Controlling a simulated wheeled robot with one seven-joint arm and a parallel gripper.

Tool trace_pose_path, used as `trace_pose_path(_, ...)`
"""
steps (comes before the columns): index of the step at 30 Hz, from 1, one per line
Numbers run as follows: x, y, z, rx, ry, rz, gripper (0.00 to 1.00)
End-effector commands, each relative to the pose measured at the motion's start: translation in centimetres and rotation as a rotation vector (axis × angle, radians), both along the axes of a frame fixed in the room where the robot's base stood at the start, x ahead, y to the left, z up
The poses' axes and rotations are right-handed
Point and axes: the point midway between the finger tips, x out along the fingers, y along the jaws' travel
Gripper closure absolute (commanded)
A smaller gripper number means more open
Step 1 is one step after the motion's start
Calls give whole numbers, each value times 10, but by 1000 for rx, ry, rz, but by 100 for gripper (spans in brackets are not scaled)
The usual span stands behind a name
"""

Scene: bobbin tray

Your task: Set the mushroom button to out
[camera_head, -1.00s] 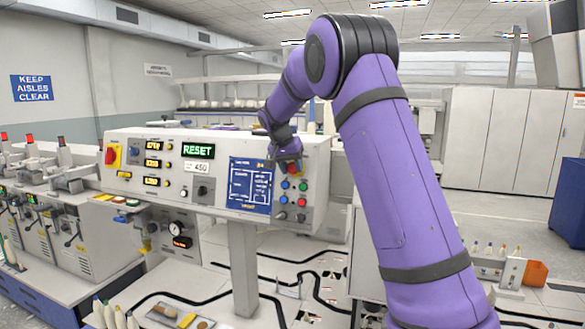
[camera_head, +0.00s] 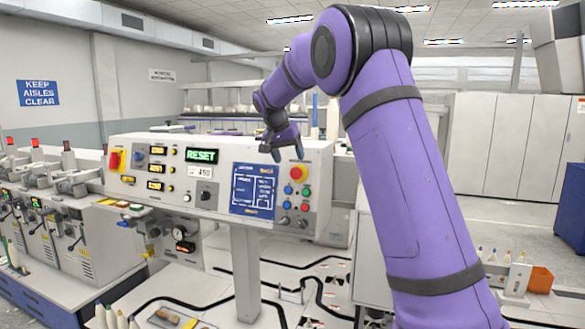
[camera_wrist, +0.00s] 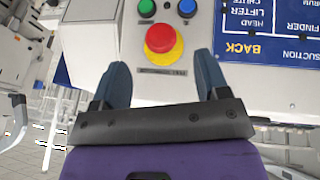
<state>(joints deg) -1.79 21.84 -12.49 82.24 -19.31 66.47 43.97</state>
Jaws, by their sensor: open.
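The mushroom button (camera_head: 297,173) is a red round head on a yellow base at the upper right of the white control panel (camera_head: 222,142). In the wrist view the red head (camera_wrist: 160,38) and its yellow ring show fully, ahead of my fingers and between their lines. My gripper (camera_head: 287,154) is open and empty, just above the button in the head view. The wrist view shows its two blue fingers (camera_wrist: 162,70) spread wide with a clear gap to the button. I cannot tell from its height whether the button is in or out.
Small green, blue and red buttons (camera_head: 304,191) sit below the mushroom button. A blue screen (camera_head: 252,190) is just left of it. A red-and-yellow switch (camera_head: 115,160) and a green RESET display (camera_head: 201,156) are farther left. The space before the panel is open.

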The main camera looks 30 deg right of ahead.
Motion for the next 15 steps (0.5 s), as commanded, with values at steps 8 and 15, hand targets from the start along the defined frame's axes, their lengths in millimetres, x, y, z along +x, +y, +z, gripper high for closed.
trace_pose_path(8, -4, 15, 33, 0, 0, 0, 32)
trace_pose_path(15, -5, 17, 38, 0, 2, 0, 32)
